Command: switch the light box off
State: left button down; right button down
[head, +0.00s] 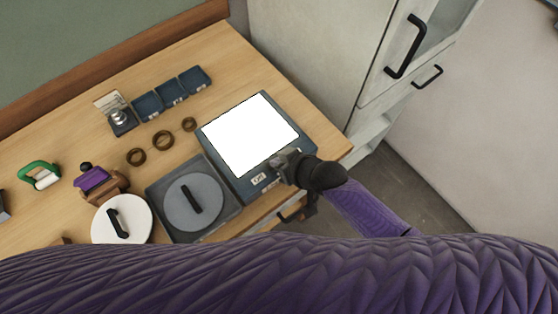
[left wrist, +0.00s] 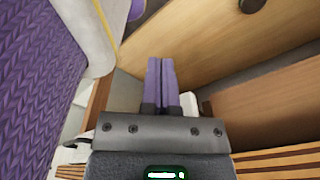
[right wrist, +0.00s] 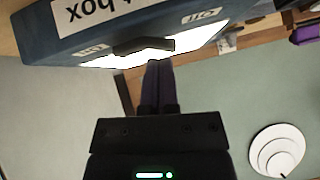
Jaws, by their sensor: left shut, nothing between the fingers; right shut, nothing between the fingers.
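The light box (head: 210,153) is a dark blue box with a bright white panel on top, at the right end of the bench in the head view. In the right wrist view its front wall (right wrist: 40,38) shows upside-down lettering, a small label on each side and a black switch (right wrist: 143,46) between them. My right gripper (right wrist: 158,66) is shut and empty, its purple fingertips close to the switch; I cannot tell if they touch. In the head view my right gripper (head: 280,161) is at the box's front edge and hides the switch. My left gripper (left wrist: 161,62) is shut and empty, beside the wooden bench.
A dark tray with a grey disc (head: 193,203) stands left of the box, and a white disc (head: 121,219) with a black handle is further left. Brown rings (head: 163,140) and blue bins (head: 172,92) lie behind. A cabinet (head: 320,50) stands right of the bench.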

jog(key=shift+f, duration=0.1)
jog(key=shift+s+a+f, duration=0.1)
jog(key=shift+s+f, duration=0.1)
jog(key=shift+f, duration=0.1)
jog(key=shift+w+d+r+b, duration=0.1)
jog(key=shift+w+d+b, duration=0.25)
jog(key=shift+d, duration=0.35)
jog(key=shift+w, duration=0.1)
